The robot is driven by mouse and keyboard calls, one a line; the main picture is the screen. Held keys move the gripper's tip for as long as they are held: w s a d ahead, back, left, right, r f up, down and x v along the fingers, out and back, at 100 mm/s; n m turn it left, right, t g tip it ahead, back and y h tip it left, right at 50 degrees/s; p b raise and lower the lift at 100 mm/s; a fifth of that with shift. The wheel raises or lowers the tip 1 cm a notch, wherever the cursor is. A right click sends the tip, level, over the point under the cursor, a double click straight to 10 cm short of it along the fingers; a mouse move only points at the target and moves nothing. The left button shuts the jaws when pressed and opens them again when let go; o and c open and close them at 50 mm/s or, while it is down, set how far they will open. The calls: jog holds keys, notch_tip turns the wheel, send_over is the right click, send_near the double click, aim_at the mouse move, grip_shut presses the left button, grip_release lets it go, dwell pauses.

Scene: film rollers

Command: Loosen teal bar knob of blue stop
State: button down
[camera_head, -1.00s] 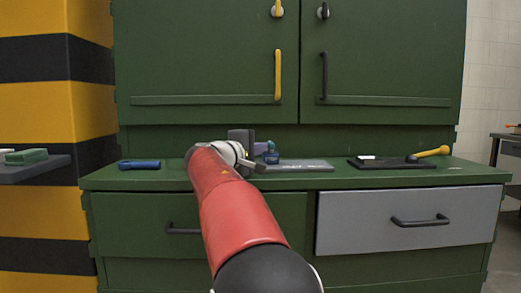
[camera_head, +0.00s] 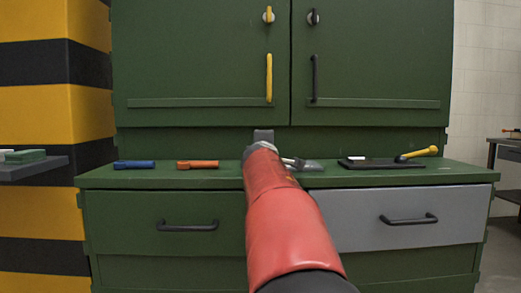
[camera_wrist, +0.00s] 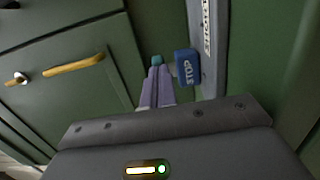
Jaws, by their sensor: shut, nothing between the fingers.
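The blue stop (camera_wrist: 184,67), a small block lettered STOP, sits beside a grey plate (camera_wrist: 207,75) in the wrist view. The teal bar knob (camera_wrist: 156,60) shows to its left, right at my fingertips. My gripper (camera_wrist: 156,72) has two pale purple fingers that are closed together and empty, pointing at the knob. I cannot tell whether the tips touch the knob, and the fingers partly cover it.
On the green counter (camera_head: 225,180) lie a blue-handled tool (camera_head: 134,165) and an orange-handled tool (camera_head: 198,165) to the left. A black tray (camera_head: 375,165) and a yellow-ended tool (camera_head: 418,153) are to the right. A green cabinet (camera_head: 205,60) stands above.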

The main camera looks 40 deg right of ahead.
jog(key=shift+s+d, duration=0.25)
jog(key=shift+d, duration=0.65)
jog(key=shift+d+p, duration=0.35)
jog(key=shift+d, duration=0.3)
